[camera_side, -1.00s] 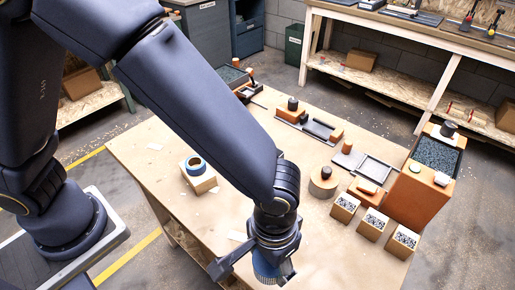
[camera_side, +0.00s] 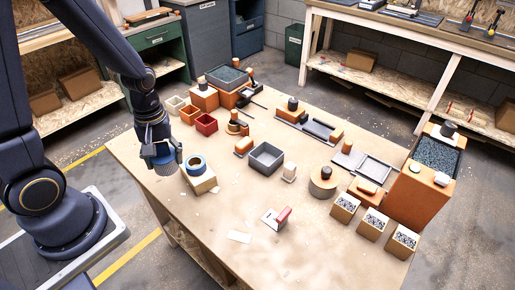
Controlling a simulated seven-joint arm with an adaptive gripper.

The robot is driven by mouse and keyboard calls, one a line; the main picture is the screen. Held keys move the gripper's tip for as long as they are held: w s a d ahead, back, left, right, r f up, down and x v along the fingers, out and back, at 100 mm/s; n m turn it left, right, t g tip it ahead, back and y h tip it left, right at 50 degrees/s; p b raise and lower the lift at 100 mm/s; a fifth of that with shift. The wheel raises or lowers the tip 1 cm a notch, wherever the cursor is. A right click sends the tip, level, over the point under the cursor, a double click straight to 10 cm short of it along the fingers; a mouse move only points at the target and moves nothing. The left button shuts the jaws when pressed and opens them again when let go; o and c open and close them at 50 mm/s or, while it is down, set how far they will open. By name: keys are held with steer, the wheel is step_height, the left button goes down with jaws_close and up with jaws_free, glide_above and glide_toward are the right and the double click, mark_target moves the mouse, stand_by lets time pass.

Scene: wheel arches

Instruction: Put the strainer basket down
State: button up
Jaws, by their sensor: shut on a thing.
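The strainer basket (camera_side: 166,168) looks like a small grey-blue ribbed cup. My gripper (camera_side: 162,155) is shut on it and points down near the table's left edge.
Small open boxes, white (camera_side: 175,104), tan (camera_side: 189,114) and red (camera_side: 206,124), stand behind the gripper. A grey open tray (camera_side: 266,158) lies mid-table. Bare wooden tabletop (camera_side: 330,245) spreads at the front.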

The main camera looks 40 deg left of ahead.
steer(key=s+a+n, duration=0.6)
steer(key=s+a, duration=0.1)
steer(key=a, duration=0.4)
steer(key=shift+n, duration=0.4)
steer(key=w+a+f, duration=0.2)
steer(key=w, duration=0.1)
steer(key=w+a+f, duration=0.2)
steer(key=w+f, duration=0.1)
steer(key=w, duration=0.1)
steer(key=w+a+f, duration=0.3)
steer(key=shift+w+f, duration=0.25)
steer(key=shift+w, duration=0.15)
steer(key=shift+w+a+f, duration=0.1)
steer(key=shift+w+f, duration=0.05)
steer(key=shift+f, duration=0.8)
steer(key=shift+w+f, duration=0.1)
steer(key=shift+f, duration=0.8)
steer(key=shift+f, duration=0.1)
steer(key=o, duration=1.1)
steer(key=shift+o, duration=0.2)
